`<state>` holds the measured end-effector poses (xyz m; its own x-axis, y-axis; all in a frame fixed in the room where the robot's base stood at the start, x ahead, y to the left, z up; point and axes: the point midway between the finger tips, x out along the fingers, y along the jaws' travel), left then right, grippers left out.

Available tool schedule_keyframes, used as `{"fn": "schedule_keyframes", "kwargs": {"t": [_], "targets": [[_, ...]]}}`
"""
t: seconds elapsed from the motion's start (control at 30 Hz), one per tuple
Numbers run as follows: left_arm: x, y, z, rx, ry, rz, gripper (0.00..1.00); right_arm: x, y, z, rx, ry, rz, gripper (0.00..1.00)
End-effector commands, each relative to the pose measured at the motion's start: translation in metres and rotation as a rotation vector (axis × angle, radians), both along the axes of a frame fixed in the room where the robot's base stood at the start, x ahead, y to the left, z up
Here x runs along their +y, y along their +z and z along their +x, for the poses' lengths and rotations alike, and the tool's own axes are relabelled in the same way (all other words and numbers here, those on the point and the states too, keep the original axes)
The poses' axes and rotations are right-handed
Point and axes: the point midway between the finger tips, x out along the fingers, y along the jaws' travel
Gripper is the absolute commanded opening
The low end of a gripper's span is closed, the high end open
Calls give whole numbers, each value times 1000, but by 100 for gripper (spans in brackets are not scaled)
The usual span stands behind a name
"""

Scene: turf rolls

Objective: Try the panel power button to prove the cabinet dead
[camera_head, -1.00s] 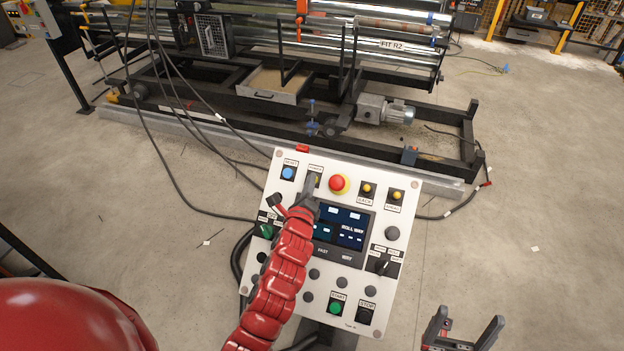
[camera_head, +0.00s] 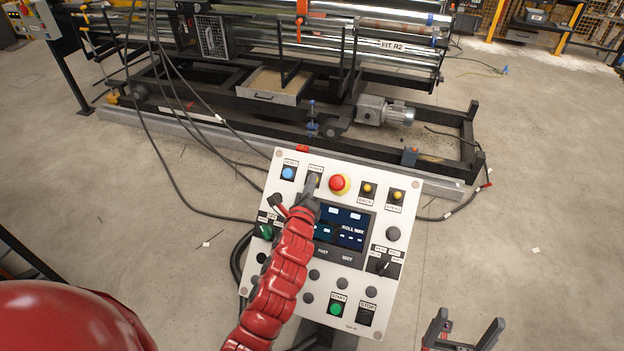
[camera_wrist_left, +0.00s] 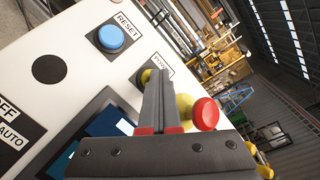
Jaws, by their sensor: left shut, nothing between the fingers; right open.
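The control panel (camera_head: 288,208) is a tilted white board in the middle of the head view. Its power button (camera_head: 314,180) sits in the top row between the blue reset button (camera_head: 288,173) and the red emergency stop (camera_head: 337,183). My left gripper (camera_head: 312,184) is shut and empty, its tips at the power button and covering most of it. In the wrist view a yellow edge of the power button (camera_wrist_left: 146,76) shows beside the shut fingers (camera_wrist_left: 160,95). Contact cannot be told. The panel screen (camera_head: 350,222) is lit. My right gripper (camera_head: 463,332) is open and empty at the lower right.
Yellow buttons (camera_head: 367,189), a green start button (camera_head: 335,309) and a dark selector (camera_head: 383,265) are also on the panel. Behind stands a roll machine with a dark frame (camera_head: 250,115). Black cables (camera_head: 172,190) lie on the floor, left. Floor at right is mostly clear.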

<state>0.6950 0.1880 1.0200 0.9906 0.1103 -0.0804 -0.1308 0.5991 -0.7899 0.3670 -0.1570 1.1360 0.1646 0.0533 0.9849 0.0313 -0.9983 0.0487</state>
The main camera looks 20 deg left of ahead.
Motion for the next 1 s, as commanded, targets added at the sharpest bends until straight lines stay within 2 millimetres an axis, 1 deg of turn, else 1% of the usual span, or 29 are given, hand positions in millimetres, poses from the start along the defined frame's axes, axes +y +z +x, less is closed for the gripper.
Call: {"fn": "schedule_keyframes", "kwargs": {"t": [0.17,0.47,0.8,1.0], "targets": [[0,1,-1,1,0,0,0,0,1,0,0,0,0,87],[0,12,-11,3,0,-1,0,0,8,0,0,0,0,87],[0,13,-11,1,0,-1,0,0,8,0,0,0,0,87],[1,24,-18,1,0,2,0,0,16,0,0,0,0,87]]}}
